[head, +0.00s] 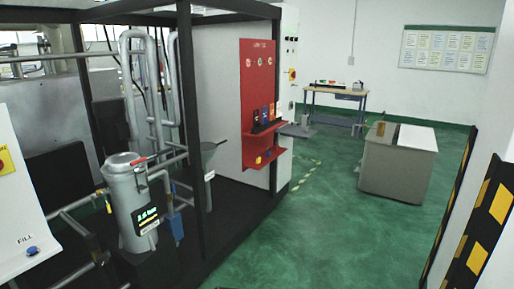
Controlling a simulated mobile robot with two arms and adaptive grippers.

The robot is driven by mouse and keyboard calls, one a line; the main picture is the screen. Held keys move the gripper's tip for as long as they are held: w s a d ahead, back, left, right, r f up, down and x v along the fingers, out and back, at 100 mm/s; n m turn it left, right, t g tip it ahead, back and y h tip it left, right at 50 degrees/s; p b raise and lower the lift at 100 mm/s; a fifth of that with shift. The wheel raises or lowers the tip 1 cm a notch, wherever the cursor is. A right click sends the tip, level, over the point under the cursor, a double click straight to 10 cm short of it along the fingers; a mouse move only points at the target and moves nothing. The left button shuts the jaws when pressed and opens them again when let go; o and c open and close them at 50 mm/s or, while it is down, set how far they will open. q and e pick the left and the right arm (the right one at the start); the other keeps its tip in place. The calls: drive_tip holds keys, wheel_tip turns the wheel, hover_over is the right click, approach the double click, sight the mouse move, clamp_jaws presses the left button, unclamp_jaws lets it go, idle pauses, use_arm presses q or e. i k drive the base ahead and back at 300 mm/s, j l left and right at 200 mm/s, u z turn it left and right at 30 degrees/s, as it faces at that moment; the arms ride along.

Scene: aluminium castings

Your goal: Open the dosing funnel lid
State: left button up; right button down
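A grey cone-shaped funnel (209,160) hangs inside the black machine frame in the head view, partly hidden by a black upright. I cannot tell whether its top is covered by a lid. To its left stands a grey cylindrical vessel (127,205) with a flat round lid (124,161) that looks closed. Neither of my grippers is in view.
Black frame posts (190,130) and grey pipes (133,90) surround the vessel and funnel. A white panel with a blue button (32,251) is at the left.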

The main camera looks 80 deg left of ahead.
sight(205, 147)
drive_tip(key=u, duration=3)
drive_tip(key=i+l, duration=0.15)
drive_tip(key=i, duration=0.35)
drive_tip(key=i+l+z, duration=0.15)
drive_tip(key=i, duration=0.35)
